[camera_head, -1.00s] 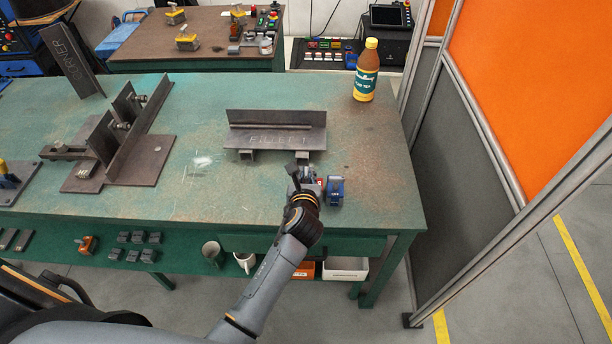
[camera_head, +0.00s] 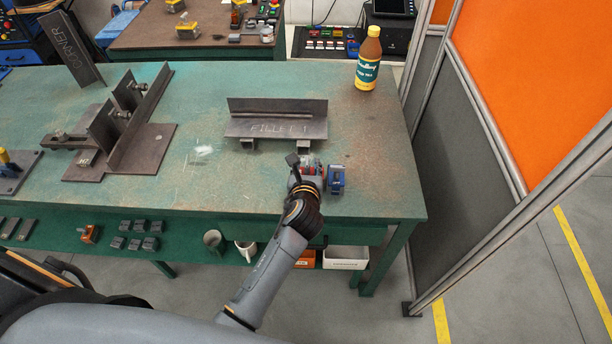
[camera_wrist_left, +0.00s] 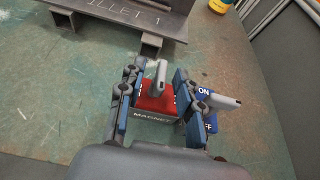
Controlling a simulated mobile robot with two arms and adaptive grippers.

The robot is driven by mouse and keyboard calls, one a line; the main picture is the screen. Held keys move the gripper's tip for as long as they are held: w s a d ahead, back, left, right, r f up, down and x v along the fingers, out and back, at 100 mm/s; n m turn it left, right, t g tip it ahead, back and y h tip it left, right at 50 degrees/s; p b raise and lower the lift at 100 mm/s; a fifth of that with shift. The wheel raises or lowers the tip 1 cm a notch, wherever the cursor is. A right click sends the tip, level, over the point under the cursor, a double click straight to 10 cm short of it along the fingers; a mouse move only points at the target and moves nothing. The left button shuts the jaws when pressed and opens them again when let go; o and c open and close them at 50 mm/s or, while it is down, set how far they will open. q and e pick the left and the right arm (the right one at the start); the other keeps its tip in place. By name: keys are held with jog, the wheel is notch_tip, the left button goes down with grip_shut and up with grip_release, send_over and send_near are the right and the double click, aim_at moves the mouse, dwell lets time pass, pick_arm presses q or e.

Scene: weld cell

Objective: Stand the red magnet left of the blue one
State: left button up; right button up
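The red magnet (camera_wrist_left: 155,101) sits between the fingers of my left gripper (camera_wrist_left: 154,92) in the left wrist view. Both finger pads lie against its sides, and its dark face reads MAGNET. The head view shows my left gripper (camera_head: 308,170) low at the bench's front edge, with a little red between the fingers. The blue magnet (camera_head: 336,180) stands upright on the bench just right of the gripper. In the wrist view the blue magnet (camera_wrist_left: 208,122) is partly hidden behind the right finger. I cannot tell whether the red magnet's underside touches the bench. My right gripper is out of view.
The green bench (camera_head: 215,185) holds a steel fillet piece (camera_head: 277,120) behind the gripper. A bottle (camera_head: 368,60) stands at the back right, and a steel corner fixture (camera_head: 125,130) at the left. Bench to the right of the blue magnet is clear.

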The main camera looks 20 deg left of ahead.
pick_arm(q)
jog(key=v, duration=1.1)
jog(key=shift+f, duration=0.1)
